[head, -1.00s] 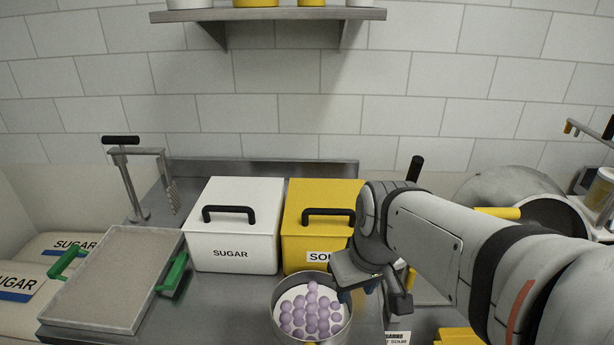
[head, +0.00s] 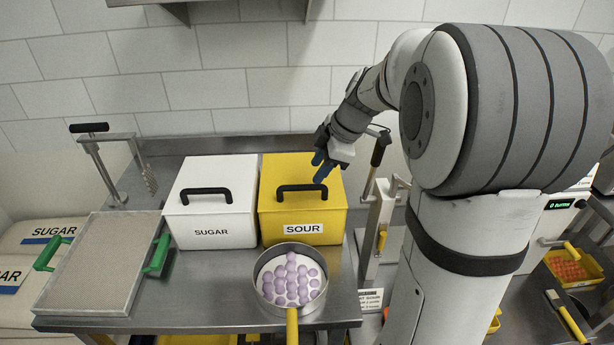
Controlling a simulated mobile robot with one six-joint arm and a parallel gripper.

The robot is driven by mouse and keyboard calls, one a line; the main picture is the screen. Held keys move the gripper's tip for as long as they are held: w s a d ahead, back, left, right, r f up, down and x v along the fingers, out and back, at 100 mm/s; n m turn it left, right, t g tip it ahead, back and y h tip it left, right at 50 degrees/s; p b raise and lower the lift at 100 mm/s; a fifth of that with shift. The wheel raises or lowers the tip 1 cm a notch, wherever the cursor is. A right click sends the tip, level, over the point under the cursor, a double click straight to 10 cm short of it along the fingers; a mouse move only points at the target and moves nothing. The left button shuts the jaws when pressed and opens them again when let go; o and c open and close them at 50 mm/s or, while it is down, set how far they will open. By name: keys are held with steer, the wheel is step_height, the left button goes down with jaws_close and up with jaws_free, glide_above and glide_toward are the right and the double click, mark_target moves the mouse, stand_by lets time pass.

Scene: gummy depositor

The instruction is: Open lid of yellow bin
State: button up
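The yellow bin (head: 301,231) stands on the steel table with a "SOUR" label on its front. Its lid (head: 283,168) is shut and has a black handle (head: 301,188) on top. My gripper (head: 319,171) is above the right part of the lid, close behind the handle's right end, with its dark fingers pointing down. The fingers look apart, with nothing seen between them. I cannot tell whether they touch the lid.
A white "SUGAR" bin (head: 211,229) stands directly left of the yellow bin. A pot (head: 323,295) of purple gummies sits in front. A tray (head: 100,270) with green handles lies at left. A metal stand (head: 380,225) is close on the right. A wall shelf hangs above.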

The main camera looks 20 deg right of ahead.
mark_target(306, 186)
steer(key=p+x, duration=0.1)
steer(key=x, duration=0.5)
steer(key=shift+c, duration=0.4)
jaws_close()
